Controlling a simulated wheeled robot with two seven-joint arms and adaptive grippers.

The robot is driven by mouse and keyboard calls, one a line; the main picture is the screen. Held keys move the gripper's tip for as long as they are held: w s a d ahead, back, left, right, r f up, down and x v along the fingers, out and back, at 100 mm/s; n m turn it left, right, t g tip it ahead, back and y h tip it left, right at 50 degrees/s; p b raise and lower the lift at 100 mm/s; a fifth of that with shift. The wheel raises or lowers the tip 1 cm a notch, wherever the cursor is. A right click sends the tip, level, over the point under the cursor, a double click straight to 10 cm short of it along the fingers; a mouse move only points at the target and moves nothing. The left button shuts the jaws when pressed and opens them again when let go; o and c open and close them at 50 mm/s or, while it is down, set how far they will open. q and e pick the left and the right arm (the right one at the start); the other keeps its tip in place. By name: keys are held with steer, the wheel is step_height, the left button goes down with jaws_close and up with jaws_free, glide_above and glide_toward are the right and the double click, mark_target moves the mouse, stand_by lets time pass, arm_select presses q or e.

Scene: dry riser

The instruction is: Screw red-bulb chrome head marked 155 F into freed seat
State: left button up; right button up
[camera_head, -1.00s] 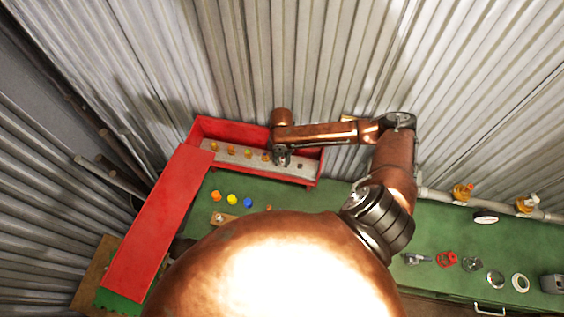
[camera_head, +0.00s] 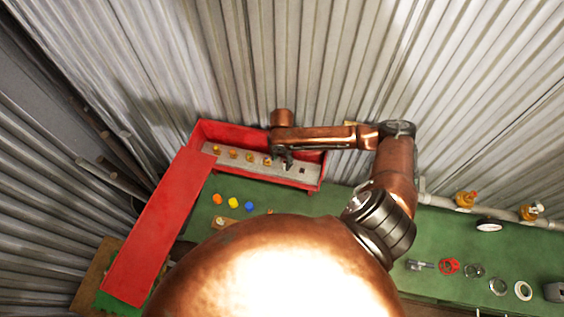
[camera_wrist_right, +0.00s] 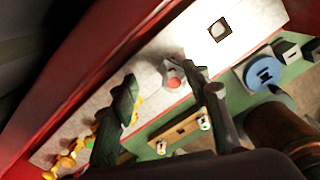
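A chrome head with a red bulb (camera_wrist_right: 173,82) stands on the pale strip (camera_wrist_right: 70,125) in the red box, between the fingers of my right gripper (camera_wrist_right: 162,76). The fingers are spread, with a gap to the head on the left side; the right fingertip is close to it. The 155 F mark is too small to read. In the head view, my right gripper (camera_head: 284,161) is over the strip, just left of an empty square hole (camera_head: 302,169). That hole also shows in the wrist view (camera_wrist_right: 219,30). My left gripper is not in view.
Several brass-yellow heads (camera_head: 233,154) stand along the strip to the left. Orange, yellow and blue caps and a wooden block (camera_head: 220,222) lie on the green bench (camera_head: 330,202). Corrugated walls stand close behind.

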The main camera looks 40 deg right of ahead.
steer(key=shift+s+d, duration=0.1)
steer(key=shift+s, duration=0.05)
steer(key=n, duration=0.4)
steer(key=shift+s+a+r, duration=0.2)
steer(key=shift+s+a, duration=0.1)
steer(key=shift+a+n, duration=0.1)
steer(key=shift+n, duration=0.7)
steer(key=n, duration=0.4)
steer(key=shift+d+r, duration=0.15)
steer(key=shift+d, duration=0.05)
steer(key=n, duration=0.4)
steer(key=shift+s+d+f, duration=0.1)
steer(key=shift+f, duration=0.1)
steer(key=n, duration=0.2)
steer(key=shift+f+n, duration=0.2)
steer(key=shift+n, duration=0.1)
steer(key=shift+s+n, duration=0.15)
steer(key=shift+n, duration=0.25)
steer(key=shift+s, duration=0.25)
